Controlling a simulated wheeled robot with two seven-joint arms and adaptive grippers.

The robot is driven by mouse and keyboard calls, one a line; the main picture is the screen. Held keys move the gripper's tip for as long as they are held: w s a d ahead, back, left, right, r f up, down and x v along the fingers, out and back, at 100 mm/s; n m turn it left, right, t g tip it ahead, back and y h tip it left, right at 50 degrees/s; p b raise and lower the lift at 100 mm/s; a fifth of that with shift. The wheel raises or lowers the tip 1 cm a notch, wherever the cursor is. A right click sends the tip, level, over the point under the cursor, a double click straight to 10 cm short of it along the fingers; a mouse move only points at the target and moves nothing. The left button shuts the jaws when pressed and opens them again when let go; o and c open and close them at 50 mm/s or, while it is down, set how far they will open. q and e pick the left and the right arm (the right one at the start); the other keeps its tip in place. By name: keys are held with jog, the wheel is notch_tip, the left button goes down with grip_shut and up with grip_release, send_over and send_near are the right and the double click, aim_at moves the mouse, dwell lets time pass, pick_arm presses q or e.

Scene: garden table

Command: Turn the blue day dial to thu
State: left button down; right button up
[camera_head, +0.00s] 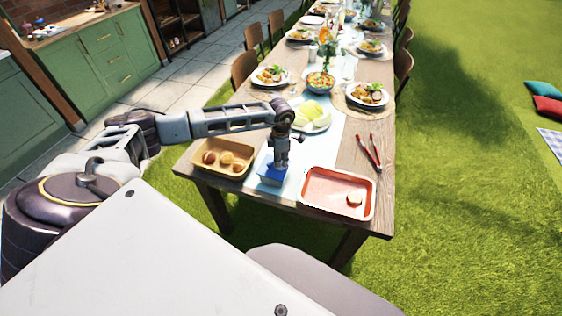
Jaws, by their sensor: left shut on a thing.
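A small blue thing (271,175), which looks like the day dial, stands at the near end of the wooden table between a tan tray and a red tray. My left gripper (281,166) reaches down onto it from above and is shut on it. The gripper hides part of its top. Any day lettering is too small to read, so I cannot tell which day it shows. My right gripper is not in view.
A tan tray (248,161) with several round pieces is left of the dial. A red tray (322,203) holding one round piece (354,199) is right. Red tongs (366,149) lie beyond it. A plate of greens (324,126) stands behind my gripper.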

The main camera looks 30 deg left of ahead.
pick_arm(q)
jog(key=shift+f+m+b, duration=0.15)
jog(key=shift+m+b, duration=0.35)
jog(key=shift+m, duration=0.3)
jog(key=m+b, duration=0.2)
jog(key=m, duration=0.1)
jog(key=shift+m+b, duration=0.5)
jog(key=shift+m, duration=0.6)
jog(key=shift+m+b, duration=1.4)
jog(key=shift+m, duration=0.4)
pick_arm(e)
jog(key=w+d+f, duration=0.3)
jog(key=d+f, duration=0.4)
pick_arm(q)
jog(key=m+b, duration=0.4)
jog(key=m, duration=0.3)
jog(key=shift+m, duration=0.3)
jog(key=shift+m+b, duration=0.75)
jog(key=shift+m, duration=0.85)
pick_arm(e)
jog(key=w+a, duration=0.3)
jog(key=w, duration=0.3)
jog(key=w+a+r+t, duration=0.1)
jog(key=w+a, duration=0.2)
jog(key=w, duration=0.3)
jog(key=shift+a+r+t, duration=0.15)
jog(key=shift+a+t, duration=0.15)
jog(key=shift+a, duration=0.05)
